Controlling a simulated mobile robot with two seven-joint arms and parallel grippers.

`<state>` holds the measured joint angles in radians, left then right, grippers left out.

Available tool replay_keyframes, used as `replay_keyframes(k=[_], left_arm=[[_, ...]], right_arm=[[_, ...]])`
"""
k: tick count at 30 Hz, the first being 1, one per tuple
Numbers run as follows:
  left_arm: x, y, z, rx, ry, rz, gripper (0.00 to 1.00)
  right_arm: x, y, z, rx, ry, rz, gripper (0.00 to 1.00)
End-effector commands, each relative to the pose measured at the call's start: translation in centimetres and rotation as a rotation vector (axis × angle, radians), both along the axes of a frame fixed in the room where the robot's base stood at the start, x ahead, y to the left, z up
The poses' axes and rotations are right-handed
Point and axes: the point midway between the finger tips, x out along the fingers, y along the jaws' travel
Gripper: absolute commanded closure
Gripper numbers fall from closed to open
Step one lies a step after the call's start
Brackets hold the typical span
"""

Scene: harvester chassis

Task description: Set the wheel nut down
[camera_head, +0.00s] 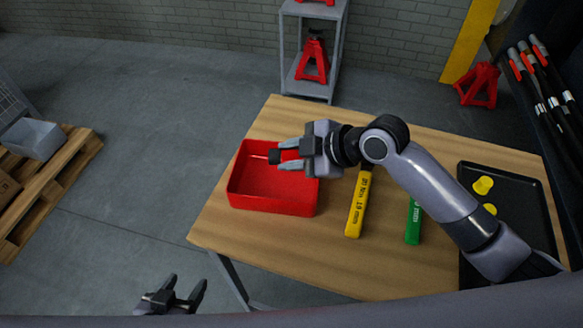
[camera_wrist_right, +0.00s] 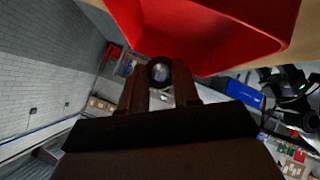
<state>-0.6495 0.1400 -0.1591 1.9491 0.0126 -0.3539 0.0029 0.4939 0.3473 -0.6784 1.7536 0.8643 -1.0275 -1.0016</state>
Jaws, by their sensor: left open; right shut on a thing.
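My right gripper (camera_head: 281,155) is shut on the wheel nut (camera_wrist_right: 159,72), a small dark round piece with a bright hole, held between the fingertips in the right wrist view. In the head view the gripper points left over the red bin (camera_head: 262,206); the nut is a small dark shape at the fingertips there. The bin also shows in the right wrist view (camera_wrist_right: 200,35). I cannot tell the nut's height over the bin. My left gripper (camera_head: 186,283) is open and empty, low in the head view, off the table.
On the wooden table (camera_head: 300,255) lie a yellow tool (camera_head: 357,205) and a green tool (camera_head: 414,222) right of the bin. A black tray (camera_head: 530,206) with yellow pieces (camera_head: 483,185) is at the right, partly behind my right arm. The table front is clear.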

Motion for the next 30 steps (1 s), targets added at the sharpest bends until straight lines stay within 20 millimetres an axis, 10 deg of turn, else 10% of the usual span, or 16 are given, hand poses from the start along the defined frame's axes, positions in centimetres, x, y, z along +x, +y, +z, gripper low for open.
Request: replay_keyframes(k=[11, 30], left_arm=[[0.0, 0.0, -0.2, 0.000, 0.000, 0.000, 0.39], [0.0, 0.0, -1.1, 0.000, 0.000, 0.000, 0.39]], right_arm=[[0.0, 0.0, -4.3, 0.001, 0.002, -0.001, 1.00], [0.0, 0.0, -5.7, -0.003, 0.000, 0.000, 1.00]])
